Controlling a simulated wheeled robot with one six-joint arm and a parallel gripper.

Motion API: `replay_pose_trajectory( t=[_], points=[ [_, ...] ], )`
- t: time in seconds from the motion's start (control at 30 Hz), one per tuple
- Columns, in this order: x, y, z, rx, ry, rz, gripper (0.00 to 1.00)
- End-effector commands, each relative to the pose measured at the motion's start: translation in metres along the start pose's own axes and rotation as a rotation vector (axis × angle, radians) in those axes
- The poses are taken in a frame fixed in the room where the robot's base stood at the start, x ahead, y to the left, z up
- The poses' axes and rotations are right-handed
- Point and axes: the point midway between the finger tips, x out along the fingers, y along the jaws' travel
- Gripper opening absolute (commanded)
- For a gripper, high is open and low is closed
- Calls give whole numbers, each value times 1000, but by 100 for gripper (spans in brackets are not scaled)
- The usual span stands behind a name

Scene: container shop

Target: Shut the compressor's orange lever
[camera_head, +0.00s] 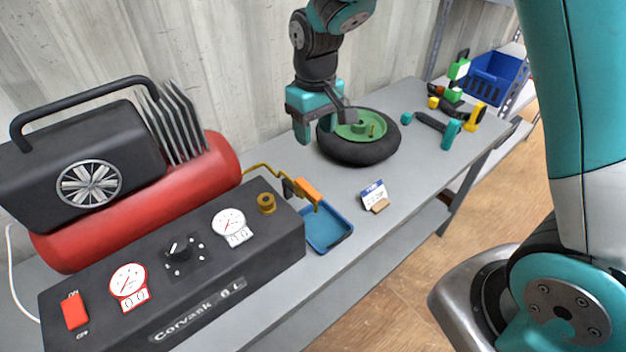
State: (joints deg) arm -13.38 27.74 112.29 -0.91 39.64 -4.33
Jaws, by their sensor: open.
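The compressor has a red tank (137,215) and a black control panel (190,274) marked "Corvask 6 L" in front of it. Its orange lever (307,191) sits at the panel's right end, by a brass-yellow pipe (262,169), over a blue tray. My gripper (322,130) points down above the bench, behind and a little right of the lever. It is open, apart from the lever, with its fingers in front of the wheel's left side. Nothing shows between its fingers.
A black wheel with a green hub (359,140) lies right of my gripper. The blue tray (328,231) and a small sign (374,196) stand near the bench's front edge. Cordless tools (437,126) and a blue crate (492,77) are farther right. The corrugated wall is close behind.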

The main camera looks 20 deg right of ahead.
Motion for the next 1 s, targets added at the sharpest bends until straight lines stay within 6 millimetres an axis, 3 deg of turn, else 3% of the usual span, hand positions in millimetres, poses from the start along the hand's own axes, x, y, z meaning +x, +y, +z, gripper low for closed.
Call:
replay_pose_trajectory(
  t=[0.27, 0.7, 1.0],
  points=[
    [32, 4, -5, 7, -12, 12, 51],
    [131, 3, -4, 5, -13, 11, 51],
    [173, 4, -4, 5, -9, 11, 51]
  ],
)
